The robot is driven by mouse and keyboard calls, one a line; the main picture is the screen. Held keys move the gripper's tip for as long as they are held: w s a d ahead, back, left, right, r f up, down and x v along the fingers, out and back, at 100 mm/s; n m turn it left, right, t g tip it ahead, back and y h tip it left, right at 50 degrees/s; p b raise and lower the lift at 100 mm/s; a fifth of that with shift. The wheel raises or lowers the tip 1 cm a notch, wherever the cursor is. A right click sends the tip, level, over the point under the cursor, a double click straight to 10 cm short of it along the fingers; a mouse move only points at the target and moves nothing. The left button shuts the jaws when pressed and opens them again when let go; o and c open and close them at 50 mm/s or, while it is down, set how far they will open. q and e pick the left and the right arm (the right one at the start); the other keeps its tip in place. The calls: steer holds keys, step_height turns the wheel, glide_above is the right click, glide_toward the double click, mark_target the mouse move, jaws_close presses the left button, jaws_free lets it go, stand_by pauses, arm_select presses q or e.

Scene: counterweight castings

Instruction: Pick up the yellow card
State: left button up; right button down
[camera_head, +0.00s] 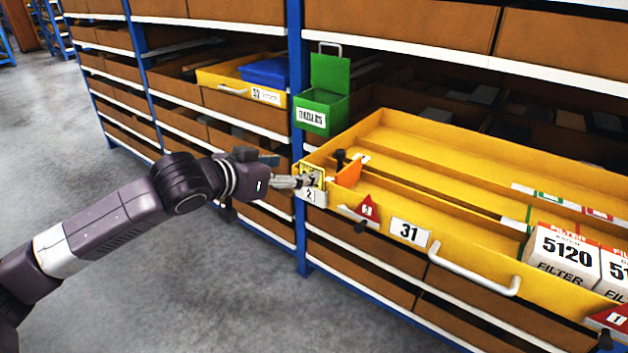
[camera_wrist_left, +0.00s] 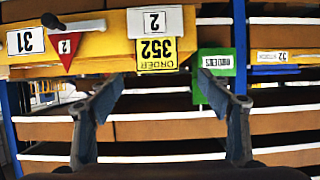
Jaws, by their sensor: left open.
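The yellow card (camera_head: 318,171), with black print, sits at the near left corner of the pulled-out yellow drawer 31 (camera_head: 465,262), above a white "2" card (camera_head: 311,196). In the head view my left gripper (camera_head: 306,182) covers part of it. In the left wrist view, which is upside down, the yellow card (camera_wrist_left: 157,54) reads "ORDER 352" and overlaps the white card (camera_wrist_left: 155,21). My left gripper (camera_wrist_left: 161,88) is open and empty there, its fingertips spread to either side of the card and apart from it. My right gripper is not in view.
A green box (camera_head: 324,105) with its lid up stands beside the blue rack post, close to the card. An orange plate (camera_head: 349,172), a black knob and a red triangle tag (camera_head: 368,207) are near the corner. White filter boxes (camera_head: 567,252) lie right. The grey floor is clear.

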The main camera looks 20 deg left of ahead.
mark_target(310, 167)
arm_select(q)
steer(key=x, duration=0.2)
steer(key=p+x, duration=0.1)
steer(key=x, duration=0.1)
steer(key=shift+w+d, duration=0.3)
steer(key=shift+d, duration=0.1)
steer(key=shift+w+d+f, duration=0.1)
steer(key=shift+w+f, duration=0.05)
steer(key=shift+w, duration=0.2)
steer(key=c, duration=1)
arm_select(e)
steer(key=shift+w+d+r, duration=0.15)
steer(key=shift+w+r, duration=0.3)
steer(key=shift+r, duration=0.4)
